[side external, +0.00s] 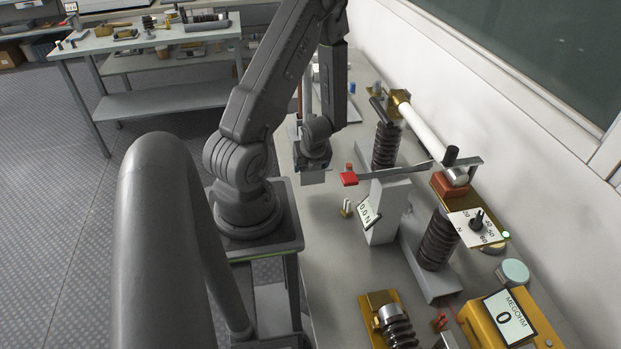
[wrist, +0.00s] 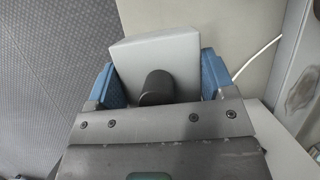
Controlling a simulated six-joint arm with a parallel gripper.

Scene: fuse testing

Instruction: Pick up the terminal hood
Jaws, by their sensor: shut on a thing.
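The terminal hood (wrist: 158,55) is a light grey, box-like piece with a dark round knob (wrist: 157,88), seen close up in the wrist view. My gripper (wrist: 157,82) is shut on it, with a blue finger pad against each side. In the side external view my gripper (side external: 314,164) points down near the bench's left edge, and a small part of the grey hood (side external: 313,178) shows beneath it. The gripper hides most of the hood there. I cannot tell whether its underside touches the bench.
Dark ribbed insulators (side external: 438,240), a white tube (side external: 424,128) and a yellow megohm meter (side external: 506,318) stand farther right. A white cable (wrist: 258,58) lies beside the hood.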

